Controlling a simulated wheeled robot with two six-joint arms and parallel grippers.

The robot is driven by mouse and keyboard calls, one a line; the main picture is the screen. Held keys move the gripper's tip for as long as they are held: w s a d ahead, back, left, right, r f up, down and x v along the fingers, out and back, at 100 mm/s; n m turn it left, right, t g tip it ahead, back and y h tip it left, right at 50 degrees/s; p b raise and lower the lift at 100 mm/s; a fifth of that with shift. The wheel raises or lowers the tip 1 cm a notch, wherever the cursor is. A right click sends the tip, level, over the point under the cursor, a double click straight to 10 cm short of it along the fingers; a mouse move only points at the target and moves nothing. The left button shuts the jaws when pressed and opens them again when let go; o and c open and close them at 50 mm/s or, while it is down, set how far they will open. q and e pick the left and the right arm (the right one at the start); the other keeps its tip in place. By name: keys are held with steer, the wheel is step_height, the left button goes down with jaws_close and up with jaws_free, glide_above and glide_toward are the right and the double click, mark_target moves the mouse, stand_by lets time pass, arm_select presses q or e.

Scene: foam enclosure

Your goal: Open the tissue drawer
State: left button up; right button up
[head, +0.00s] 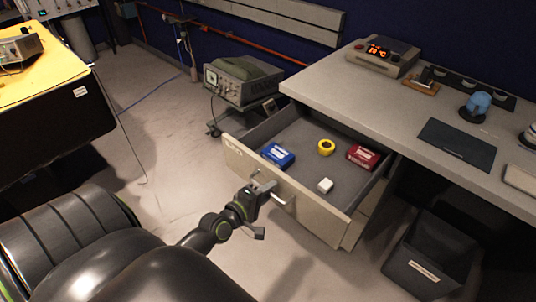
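The drawer (241,155) under the grey desk is pulled well out, with its inside showing. Inside lie a blue box (277,155), a yellow ring-shaped roll (326,147), a dark red box (363,157) and a small white block (325,185). A bar handle (284,200) sits on the drawer's cream front. My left gripper (262,186) is at this front, by the handle's left end. I cannot tell whether its fingers are closed on the handle or only beside it. My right gripper is not in view.
The grey desk top (400,108) carries a device with a red display (382,56) and a dark mat (457,144). A dark bin (432,262) stands below it. An instrument on a cart (240,80) stands behind the drawer. The floor left of the drawer is clear.

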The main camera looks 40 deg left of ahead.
arm_select(q)
steer(key=b+v, duration=0.3)
steer(key=v, duration=1.4)
steer(key=shift+s+a, duration=0.15)
steer(key=shift+s, duration=0.05)
